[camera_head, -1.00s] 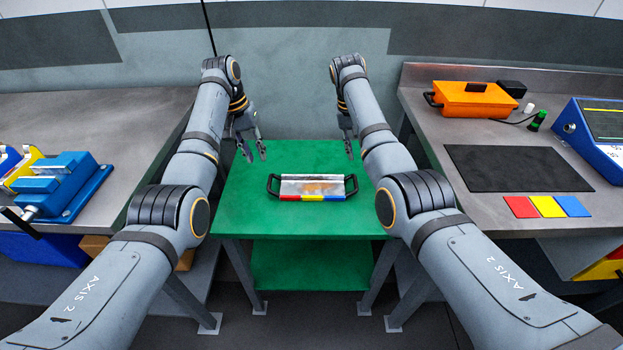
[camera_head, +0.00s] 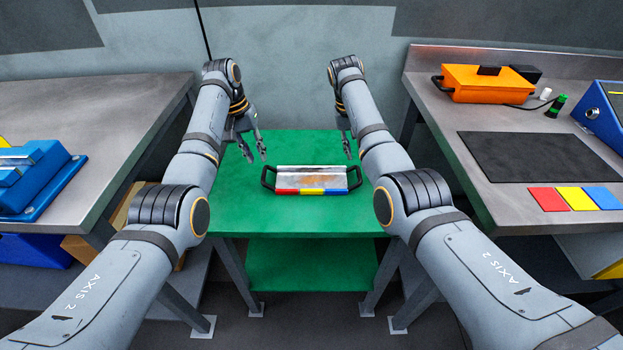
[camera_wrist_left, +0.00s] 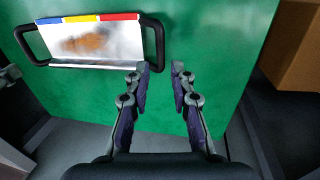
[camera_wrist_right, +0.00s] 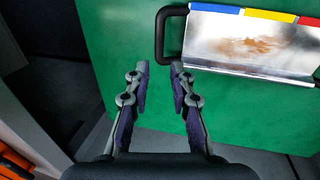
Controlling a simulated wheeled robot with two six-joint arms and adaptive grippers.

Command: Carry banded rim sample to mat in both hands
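The banded rim sample (camera_head: 312,178) is a silvery piece with a rusty patch, a red, yellow and blue band on its near edge and a black handle at each end. It lies on the green table (camera_head: 240,215). My left gripper (camera_head: 254,156) is open and empty, above the table, beyond the sample and to its left. My right gripper (camera_head: 346,146) is open and empty, beyond the sample near its right end. The sample also shows in the left wrist view (camera_wrist_left: 95,42) and the right wrist view (camera_wrist_right: 250,42), apart from the fingers. The dark mat (camera_head: 540,158) lies on the right bench.
The right bench (camera_head: 440,125) also holds an orange case (camera_head: 487,83), red, yellow and blue cards (camera_head: 575,199), a green-capped item (camera_head: 556,106) and a blue device (camera_head: 603,115). A blue fixture (camera_head: 40,178) stands on the left bench (camera_head: 110,110). The green table is otherwise clear.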

